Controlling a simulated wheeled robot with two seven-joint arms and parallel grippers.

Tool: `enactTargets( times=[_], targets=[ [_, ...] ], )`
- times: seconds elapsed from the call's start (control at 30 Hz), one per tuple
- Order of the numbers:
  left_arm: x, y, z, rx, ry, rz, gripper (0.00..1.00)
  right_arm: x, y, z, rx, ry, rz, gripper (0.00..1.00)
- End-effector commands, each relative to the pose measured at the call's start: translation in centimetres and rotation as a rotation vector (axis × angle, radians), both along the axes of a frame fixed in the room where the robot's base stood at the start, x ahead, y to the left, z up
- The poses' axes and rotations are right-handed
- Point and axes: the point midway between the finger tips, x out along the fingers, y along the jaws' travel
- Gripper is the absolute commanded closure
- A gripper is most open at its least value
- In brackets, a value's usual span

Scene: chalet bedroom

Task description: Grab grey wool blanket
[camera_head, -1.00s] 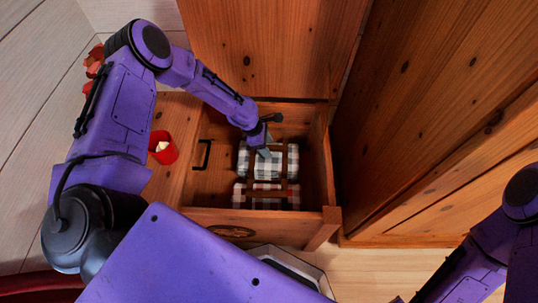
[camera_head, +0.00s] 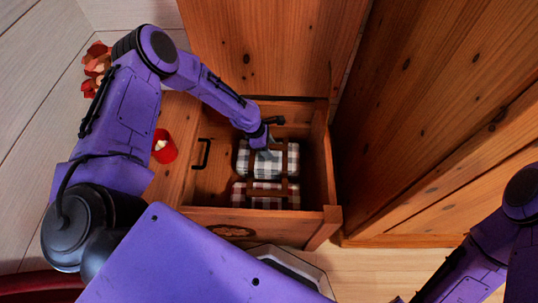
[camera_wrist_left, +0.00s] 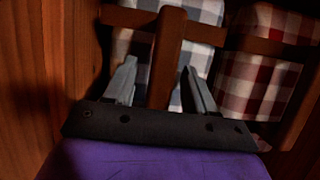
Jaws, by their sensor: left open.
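My left gripper (camera_head: 268,148) reaches down into the chest at this blanket.
A red-and-white checked folded cloth (camera_head: 240,195) lies beside the grey one, nearer the chest front. The chest's wooden walls (camera_head: 320,160) surround both. A red cup-like container (camera_head: 164,150) stands left of the chest. A tall wooden cabinet (camera_head: 420,110) rises at the right.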

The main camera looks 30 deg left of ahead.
Motion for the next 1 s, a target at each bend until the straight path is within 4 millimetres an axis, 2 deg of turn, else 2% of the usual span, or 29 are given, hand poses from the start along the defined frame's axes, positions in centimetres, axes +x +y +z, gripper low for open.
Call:
enactTargets(
  times=[0.07,0.2,0.23,1.0],
  targets=[
    [0.01,0.0,0.01,0.0,0.0,0.0,0.48,0.0,0.0,0.0,0.0,0.0,0.0,0.57],
    [0.01,0.0,0.01,0.0,0.0,0.0,0.94,0.0,0.0,0.0,0.0,0.0,0.0,0.57],
    [0.01,-0.01,0.03,0.0,0.0,0.0,1.0,0.0,0.0,0.0,0.0,0.0,0.0,0.57],
    [0.05,0.0,0.05,-0.001,-0.001,0.0,1.0,0.0,0.0,0.0,0.0,0.0,0.0,0.57]
  ],
)
